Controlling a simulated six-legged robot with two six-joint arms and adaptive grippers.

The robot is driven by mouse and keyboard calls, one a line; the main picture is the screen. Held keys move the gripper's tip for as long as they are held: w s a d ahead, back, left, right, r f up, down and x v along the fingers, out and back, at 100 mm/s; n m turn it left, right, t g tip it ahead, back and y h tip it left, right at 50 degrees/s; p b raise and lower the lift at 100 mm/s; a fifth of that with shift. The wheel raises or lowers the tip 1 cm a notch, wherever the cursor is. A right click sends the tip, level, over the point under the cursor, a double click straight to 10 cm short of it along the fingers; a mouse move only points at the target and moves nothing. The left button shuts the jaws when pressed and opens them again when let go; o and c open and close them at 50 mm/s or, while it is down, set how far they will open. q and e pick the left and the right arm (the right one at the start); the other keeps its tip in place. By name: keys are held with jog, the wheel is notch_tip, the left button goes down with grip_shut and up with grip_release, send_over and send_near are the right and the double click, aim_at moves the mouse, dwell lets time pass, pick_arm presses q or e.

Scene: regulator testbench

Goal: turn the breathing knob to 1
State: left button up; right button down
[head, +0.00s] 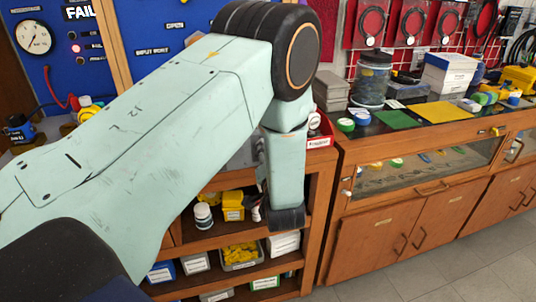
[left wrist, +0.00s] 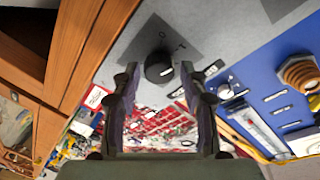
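The black round knob (left wrist: 158,67), with a white pointer line, sits on a grey panel (left wrist: 205,25) in the left wrist view. Small marks are printed on a darker grey patch beside it, too small to read surely. The pointer slants toward the lower right of the picture. My left gripper (left wrist: 158,80) is open, with one finger on each side of the knob in the picture. The knob appears ahead of the fingertips; I cannot tell whether they touch it. In the head view my left arm covers the middle, and neither the knob nor a gripper shows.
A blue board (left wrist: 265,95) with gauges and fittings is right of the knob. In the head view, a wooden shelf (head: 325,215) holds bins and bottles below my arm. A wooden cabinet (head: 375,240) stands at the right, its top crowded. Grey floor (head: 450,275) is clear in front.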

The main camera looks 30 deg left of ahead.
pick_arm(q)
jog(key=shift+o, duration=0.8)
jog(key=shift+f, duration=0.1)
jog(key=shift+s, duration=0.1)
jog(key=v, duration=0.7)
jog(key=shift+s, duration=0.15)
jog(key=shift+d, duration=0.1)
